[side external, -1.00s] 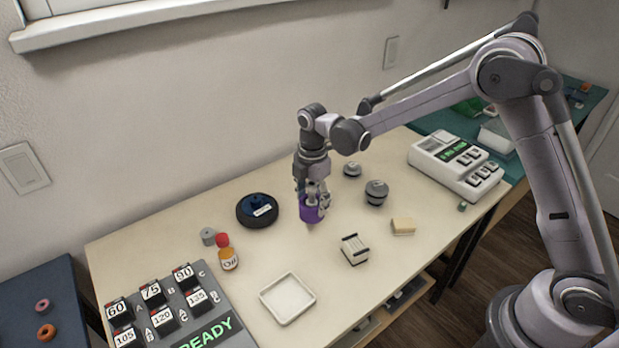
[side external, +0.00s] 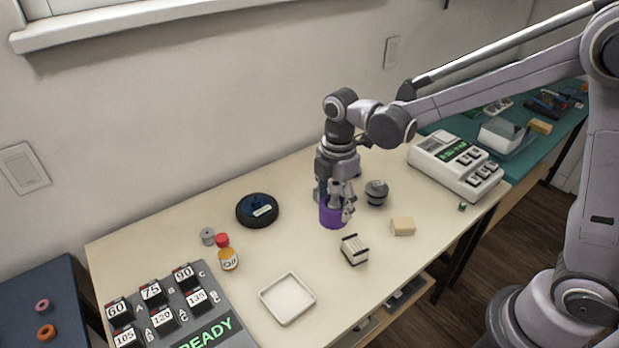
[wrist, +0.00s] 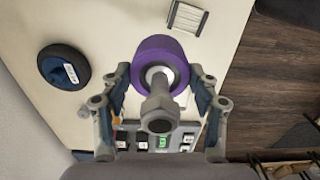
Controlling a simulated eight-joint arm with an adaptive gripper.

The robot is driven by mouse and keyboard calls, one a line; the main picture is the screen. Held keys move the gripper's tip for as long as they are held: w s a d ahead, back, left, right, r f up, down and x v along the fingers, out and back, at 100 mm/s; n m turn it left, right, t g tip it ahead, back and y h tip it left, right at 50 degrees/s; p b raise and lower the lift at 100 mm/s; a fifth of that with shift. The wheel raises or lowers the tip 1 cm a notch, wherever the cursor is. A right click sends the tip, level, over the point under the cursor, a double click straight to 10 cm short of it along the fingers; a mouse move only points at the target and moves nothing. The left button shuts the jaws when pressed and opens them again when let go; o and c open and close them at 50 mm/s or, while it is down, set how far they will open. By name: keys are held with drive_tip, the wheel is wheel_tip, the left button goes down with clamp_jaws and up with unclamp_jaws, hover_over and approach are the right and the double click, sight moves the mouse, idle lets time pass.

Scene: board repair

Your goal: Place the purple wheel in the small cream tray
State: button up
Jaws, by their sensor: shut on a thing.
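The purple wheel (side external: 333,216) is held in my gripper (side external: 338,205) over the light table, near its middle. In the wrist view the purple wheel (wrist: 160,62) sits between the two fingers of my gripper (wrist: 160,85), with a grey hub and bolt-like stem toward the camera. My gripper is shut on it. The wheel appears above the tabletop; the exact height is hard to tell. The small cream tray (side external: 309,307) lies empty at the table's front edge, left of and nearer than the gripper.
A striped block (side external: 354,250) and a tan block (side external: 403,226) lie right of the tray. A black wheel (side external: 257,210), an oil bottle (side external: 228,258) and a grey button panel (side external: 165,317) are to the left. A dark grey knob (side external: 376,192) stands close behind the gripper.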

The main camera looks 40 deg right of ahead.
drive_tip(key=s+a, duration=0.4)
drive_tip(key=a, duration=0.1)
approach(287, 300)
drive_tip(key=shift+f, duration=1.9)
drive_tip(key=shift+f, duration=0.1)
drive_tip(key=o, duration=1.4)
